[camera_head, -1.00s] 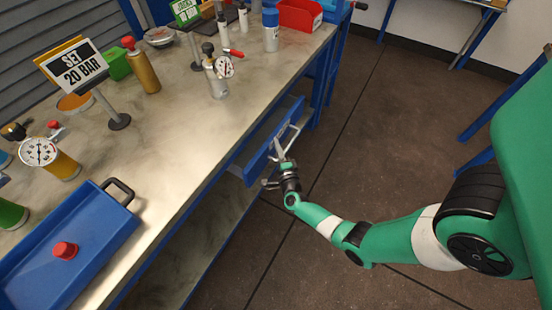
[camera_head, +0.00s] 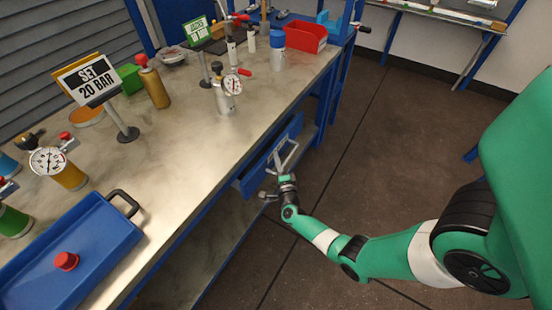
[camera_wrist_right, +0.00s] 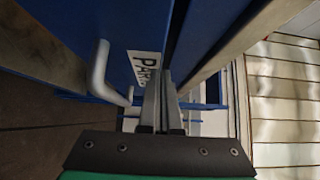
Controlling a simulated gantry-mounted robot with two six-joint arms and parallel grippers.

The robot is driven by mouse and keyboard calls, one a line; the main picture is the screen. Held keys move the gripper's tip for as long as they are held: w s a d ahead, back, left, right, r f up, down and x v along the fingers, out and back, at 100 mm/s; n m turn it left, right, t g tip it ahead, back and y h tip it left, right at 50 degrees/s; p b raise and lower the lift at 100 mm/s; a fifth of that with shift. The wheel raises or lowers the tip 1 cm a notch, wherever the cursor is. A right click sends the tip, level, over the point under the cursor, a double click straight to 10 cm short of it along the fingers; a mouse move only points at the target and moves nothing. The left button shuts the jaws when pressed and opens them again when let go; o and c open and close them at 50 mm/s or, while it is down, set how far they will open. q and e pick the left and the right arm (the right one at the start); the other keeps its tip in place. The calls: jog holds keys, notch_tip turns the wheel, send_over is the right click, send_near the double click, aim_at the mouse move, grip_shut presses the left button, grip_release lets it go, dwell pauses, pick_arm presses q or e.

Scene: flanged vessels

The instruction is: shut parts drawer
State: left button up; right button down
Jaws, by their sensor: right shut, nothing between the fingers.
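The parts drawer (camera_head: 262,166) is a blue drawer under the front edge of the workbench. Its light grey bar handle (camera_head: 287,156) faces the aisle. In the right wrist view, the drawer front (camera_wrist_right: 115,28) carries a white label partly reading "PAR", and the handle (camera_wrist_right: 98,70) is left of my fingers. My right gripper (camera_head: 278,168) is shut and empty, close to the drawer front and beside the handle, not around it. Its fingertips (camera_wrist_right: 165,78) overlap the label's edge; I cannot tell whether they touch. How far out the drawer stands is unclear. My left gripper is out of view.
The workbench (camera_head: 180,150) holds a blue tray (camera_head: 75,245) with a red cap, a "SET 20 BAR" sign (camera_head: 92,82), gauged vessels (camera_head: 226,95) and a red bin (camera_head: 305,37). A lower shelf lies under the bench. The brown floor (camera_head: 400,150) beside it is clear.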

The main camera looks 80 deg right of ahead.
pick_arm(q)
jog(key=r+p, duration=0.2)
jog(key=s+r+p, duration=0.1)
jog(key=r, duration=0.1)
jog(key=shift+p, duration=0.4)
pick_arm(e)
jog(key=s+d+v, duration=0.1)
jog(key=s+v, duration=0.1)
jog(key=v, duration=1)
jog(key=shift+s+f, duration=0.15)
jog(key=shift+f, duration=0.05)
jog(key=shift+a, duration=0.1)
